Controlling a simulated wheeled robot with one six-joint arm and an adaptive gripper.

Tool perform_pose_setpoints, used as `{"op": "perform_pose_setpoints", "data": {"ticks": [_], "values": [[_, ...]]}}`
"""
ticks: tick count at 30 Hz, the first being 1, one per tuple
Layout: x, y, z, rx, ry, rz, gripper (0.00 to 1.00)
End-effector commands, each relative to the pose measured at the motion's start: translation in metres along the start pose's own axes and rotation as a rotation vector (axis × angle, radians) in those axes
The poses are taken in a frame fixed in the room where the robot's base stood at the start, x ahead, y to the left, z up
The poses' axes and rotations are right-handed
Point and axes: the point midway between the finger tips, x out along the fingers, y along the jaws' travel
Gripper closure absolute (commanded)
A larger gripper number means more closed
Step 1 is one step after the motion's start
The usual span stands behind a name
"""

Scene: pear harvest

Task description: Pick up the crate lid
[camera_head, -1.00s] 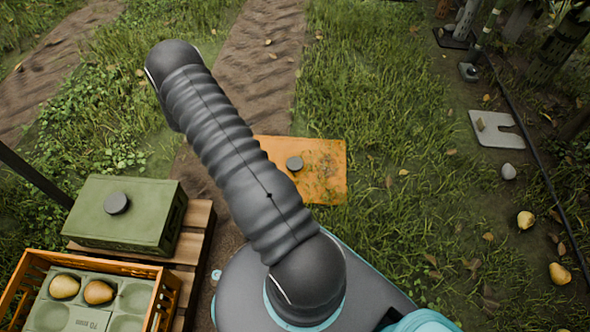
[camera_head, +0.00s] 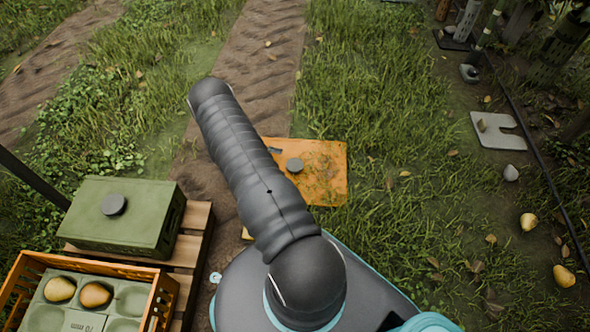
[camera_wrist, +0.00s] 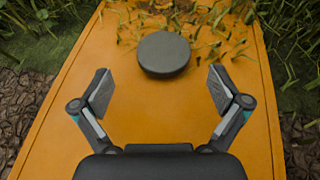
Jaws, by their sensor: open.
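The crate lid (camera_head: 325,178) is a flat orange panel lying on the ground, with a dark round knob (camera_head: 295,165) on top. My arm hides its left part in the head view. In the wrist view the orange lid (camera_wrist: 130,110) fills most of the picture, and its knob (camera_wrist: 164,54) stands ahead of my gripper, roughly centred between the fingers. My gripper (camera_wrist: 158,88) is open and empty above the lid, its two fingers spread wider than the knob. Bits of grass and leaves lie over the lid's far part. The gripper itself is hidden in the head view.
An orange crate (camera_head: 95,262) with pears in a moulded tray stands at the lower left. A green box (camera_head: 120,228) with a dark knob sits on a wooden pallet (camera_head: 195,250) beside it. Loose pears (camera_head: 563,276) lie at the right, near a grey plate (camera_head: 497,130).

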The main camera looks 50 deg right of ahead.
Motion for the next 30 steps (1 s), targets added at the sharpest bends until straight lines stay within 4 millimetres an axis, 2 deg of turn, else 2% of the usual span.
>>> {"op": "perform_pose_setpoints", "data": {"ticks": [8, 18, 25, 26, 30], "values": [[0.015, -0.001, -0.001, -0.001, 0.000, -0.001, 0.01], [0.057, -0.004, -0.004, 0.000, 0.001, -0.002, 0.01], [0.059, -0.004, -0.003, 0.000, 0.001, 0.001, 0.01], [0.059, -0.004, -0.003, 0.000, 0.001, 0.001, 0.06], [0.058, -0.004, -0.003, 0.000, 0.001, 0.000, 0.41]]}}
